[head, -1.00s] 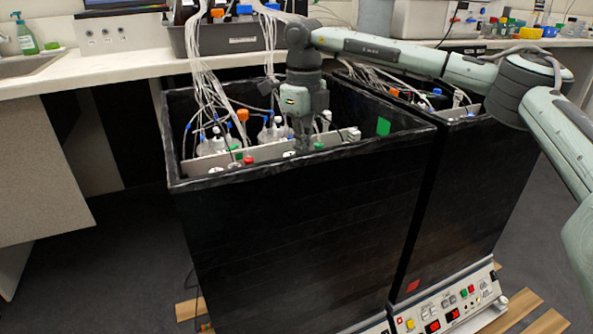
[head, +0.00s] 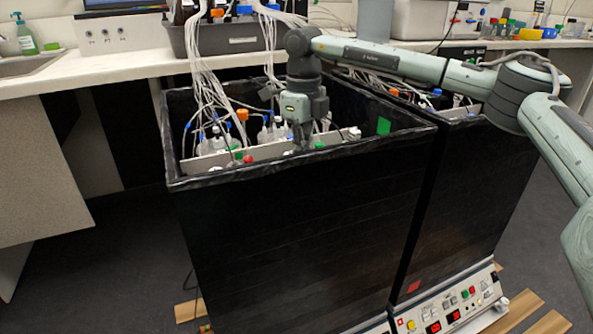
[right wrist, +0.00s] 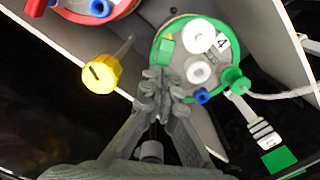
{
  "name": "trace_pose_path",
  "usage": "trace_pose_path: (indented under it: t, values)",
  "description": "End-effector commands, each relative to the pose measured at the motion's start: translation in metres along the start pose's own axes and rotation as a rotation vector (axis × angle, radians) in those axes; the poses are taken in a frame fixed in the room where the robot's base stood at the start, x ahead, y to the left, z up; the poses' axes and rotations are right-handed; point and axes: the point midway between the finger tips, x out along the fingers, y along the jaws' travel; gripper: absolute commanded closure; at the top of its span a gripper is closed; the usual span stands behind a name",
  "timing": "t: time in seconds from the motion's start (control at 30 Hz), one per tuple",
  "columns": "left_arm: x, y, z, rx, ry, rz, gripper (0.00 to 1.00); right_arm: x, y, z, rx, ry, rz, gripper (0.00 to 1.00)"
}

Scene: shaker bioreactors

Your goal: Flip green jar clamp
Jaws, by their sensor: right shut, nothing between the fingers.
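A jar with a green rim (right wrist: 157,66) shows in the right wrist view, with white caps, a blue cap and the number 4 on its lid. A green fitting (right wrist: 235,79) with a tube sits at its right edge, beside a white ribbed clip (right wrist: 263,132). I cannot tell which part is the clamp. My right gripper (right wrist: 158,78) is shut and empty, its tips over the jar's lower left rim; contact is unclear. In the head view my right gripper (head: 303,146) reaches down into the front black box. My left gripper is not in view.
The black box (head: 300,210) has high walls around the jars. Tubes (head: 205,85) hang into it close to my gripper. A yellow cap (right wrist: 101,74) and a red-rimmed jar (right wrist: 100,12) lie left in the wrist view. A second box stands right.

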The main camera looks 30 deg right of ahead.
Motion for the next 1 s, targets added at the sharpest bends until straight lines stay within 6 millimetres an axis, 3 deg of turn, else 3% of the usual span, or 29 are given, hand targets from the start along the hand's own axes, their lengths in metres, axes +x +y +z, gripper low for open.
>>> trace_pose_path:
  t: [0.5, 1.0]
  values:
    - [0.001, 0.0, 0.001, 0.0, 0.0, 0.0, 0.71, 0.004, 0.0, 0.0, 0.0, 0.0, 0.0, 1.0]
    - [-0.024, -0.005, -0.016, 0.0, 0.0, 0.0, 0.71, -0.034, 0.0, 0.0, 0.0, 0.0, 0.001, 1.0]
